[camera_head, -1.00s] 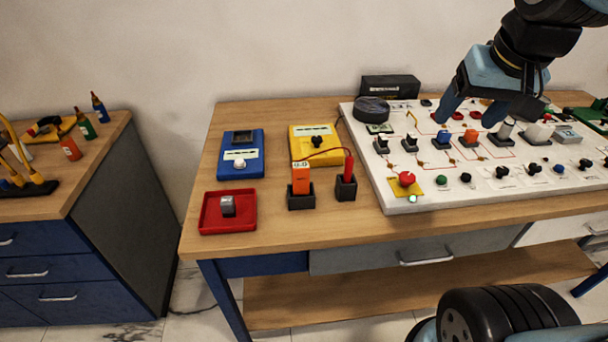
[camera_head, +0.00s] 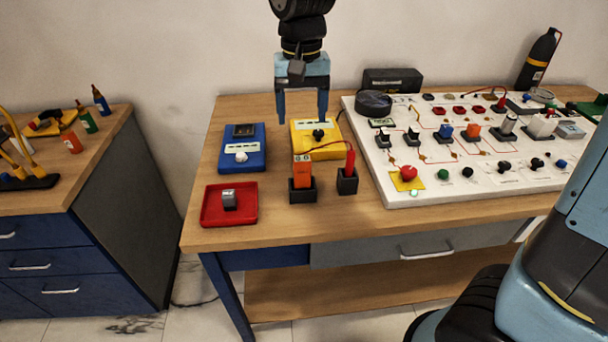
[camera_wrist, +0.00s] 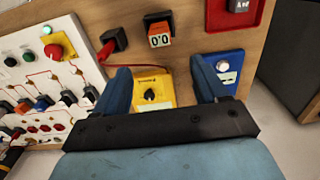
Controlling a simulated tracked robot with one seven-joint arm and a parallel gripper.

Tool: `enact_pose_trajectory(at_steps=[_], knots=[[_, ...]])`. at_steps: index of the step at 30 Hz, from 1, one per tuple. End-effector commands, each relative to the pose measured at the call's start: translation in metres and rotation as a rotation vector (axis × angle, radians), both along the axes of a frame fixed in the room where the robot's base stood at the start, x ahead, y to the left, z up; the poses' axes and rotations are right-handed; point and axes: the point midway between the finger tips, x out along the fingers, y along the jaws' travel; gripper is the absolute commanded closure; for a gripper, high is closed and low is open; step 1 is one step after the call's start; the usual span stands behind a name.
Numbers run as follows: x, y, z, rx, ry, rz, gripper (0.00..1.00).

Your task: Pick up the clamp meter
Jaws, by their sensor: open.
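No label marks the clamp meter, so I cannot tell for certain which instrument it is. An orange instrument (camera_head: 302,172) with a small display stands upright in a black holder; it also shows in the wrist view (camera_wrist: 159,29). A yellow meter (camera_head: 306,148) with a black dial lies behind it, and a blue meter (camera_head: 242,160) lies to its left. My gripper (camera_head: 302,118) is open and empty, pointing down above the back of the table by the yellow meter. In the wrist view its fingers (camera_wrist: 160,70) frame the yellow meter (camera_wrist: 152,84).
A red probe (camera_head: 349,163) stands in a black holder right of the orange instrument, with a red lead running left. A red tray (camera_head: 207,217) holds a grey block. A white panel (camera_head: 420,197) with switches fills the right side. Bare wood lies along the front edge.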

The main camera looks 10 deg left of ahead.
Motion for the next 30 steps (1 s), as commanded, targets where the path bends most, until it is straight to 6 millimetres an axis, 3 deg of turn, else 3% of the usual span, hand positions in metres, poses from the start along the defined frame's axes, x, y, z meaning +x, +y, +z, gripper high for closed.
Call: enact_pose_trajectory(at_steps=[15,23,30], knots=[[-0.001,0.002,-0.075,-0.004,0.004,0.002,0.28],[-0.001,0.002,-0.09,-0.004,0.004,0.001,0.28],[-0.001,-0.001,-0.121,-0.005,0.005,0.002,0.28]])
